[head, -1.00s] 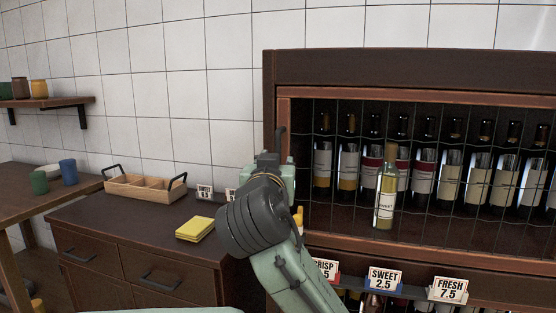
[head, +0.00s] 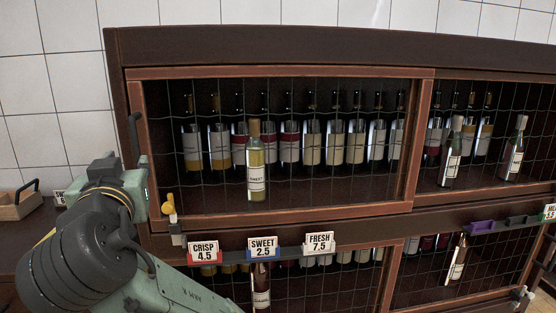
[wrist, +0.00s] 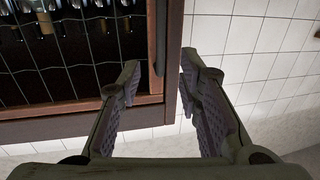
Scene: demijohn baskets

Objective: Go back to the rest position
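My gripper (wrist: 160,72) is open and empty in the wrist view, with a clear gap between its two ribbed fingers. It is in front of the left edge of the dark wooden wine cabinet (head: 270,47), with white tiled wall beyond. In the head view my arm is at the lower left, and its wrist covers part of the cabinet's left side; the fingers are hidden there. A pale bottle labelled SWEET (head: 256,172) stands upright in the upper mesh-fronted bay, apart from my arm.
Price cards CRISP (head: 204,252), SWEET (head: 263,248) and FRESH (head: 319,244) stand on the rail below the bay. A wooden tray (head: 20,204) lies at far left. A purple holder (head: 480,227) sits on the rail at right. Several bottles fill the cabinet.

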